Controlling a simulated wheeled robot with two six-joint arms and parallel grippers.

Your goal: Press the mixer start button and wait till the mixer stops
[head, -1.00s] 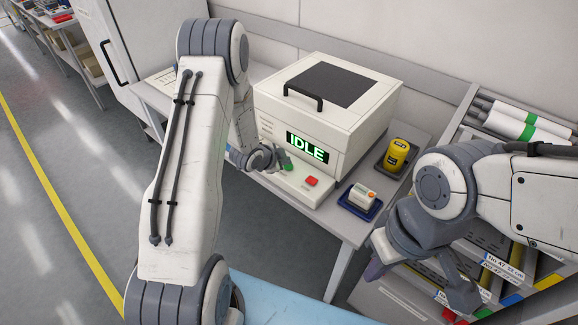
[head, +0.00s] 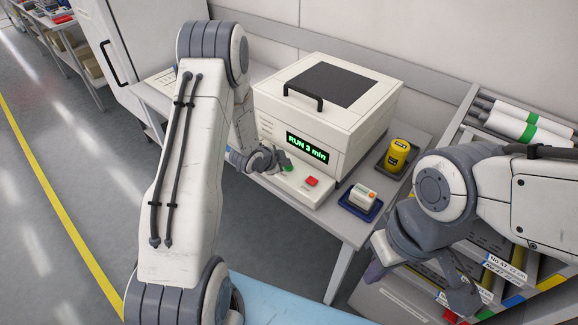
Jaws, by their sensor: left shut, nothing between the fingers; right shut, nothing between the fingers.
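The mixer (head: 330,105) is a cream box with a dark lid window and a black handle, standing on a grey table. Its display (head: 307,148) reads "RUN 3 min" in green. On its front ledge are a green button (head: 288,168) and a red button (head: 311,181). My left gripper (head: 280,162) is shut and empty, with its tips at the green button; whether they touch it I cannot tell. My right gripper (head: 415,281) is shut and empty, low at the right, away from the mixer.
A yellow container (head: 397,154) stands in a dark tray right of the mixer. A rack with rolls (head: 500,118) stands at the right. The floor at the left is clear.

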